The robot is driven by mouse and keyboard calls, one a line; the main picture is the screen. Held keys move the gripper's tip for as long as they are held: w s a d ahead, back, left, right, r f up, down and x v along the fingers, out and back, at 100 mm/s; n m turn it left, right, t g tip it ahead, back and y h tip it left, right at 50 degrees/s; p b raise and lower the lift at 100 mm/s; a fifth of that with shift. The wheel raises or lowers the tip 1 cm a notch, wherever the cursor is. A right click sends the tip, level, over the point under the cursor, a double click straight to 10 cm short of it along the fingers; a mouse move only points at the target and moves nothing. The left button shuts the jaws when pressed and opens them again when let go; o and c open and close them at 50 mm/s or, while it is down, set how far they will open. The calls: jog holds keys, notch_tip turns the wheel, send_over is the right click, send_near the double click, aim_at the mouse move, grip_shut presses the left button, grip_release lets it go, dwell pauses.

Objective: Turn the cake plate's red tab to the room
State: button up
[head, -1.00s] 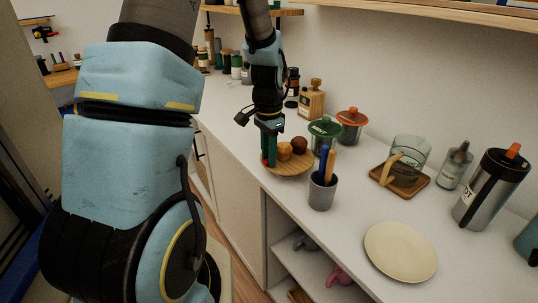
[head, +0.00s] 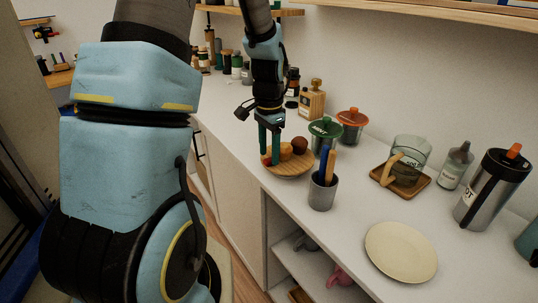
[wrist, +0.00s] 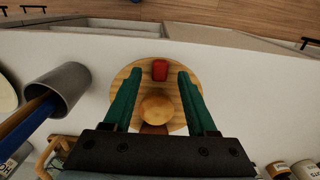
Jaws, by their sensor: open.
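In the head view the tab is mostly hidden behind a finger. My gripper (head: 270,161) is open, its two green fingers pointing down over the plate. In the wrist view the fingers stand apart on either side of the tab and a cake (wrist: 157,108), with clear gaps to the tab.
A grey cup (head: 321,195) with a blue and a wooden-coloured stick stands close beside the plate. Green-lidded (head: 325,130) and red-lidded (head: 352,122) jars stand behind.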

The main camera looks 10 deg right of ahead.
notch_tip(320, 180, up, 9)
jog(key=b, duration=0.1)
jog(key=shift+r, duration=0.2)
jog(key=s+a+f+n, duration=0.1)
jog(key=s+a+n, duration=0.3)
jog(key=a, duration=0.3)
jog(key=s+a+f+n+t, duration=0.1)
jog(key=s+a+f+n, duration=0.1)
jog(key=s+a+n, duration=0.3)
jog(key=a+n, duration=0.2)
jog(key=a, duration=0.1)
jog(key=shift+s+f+t, duration=0.2)
jog(key=shift+f+t, duration=0.1)
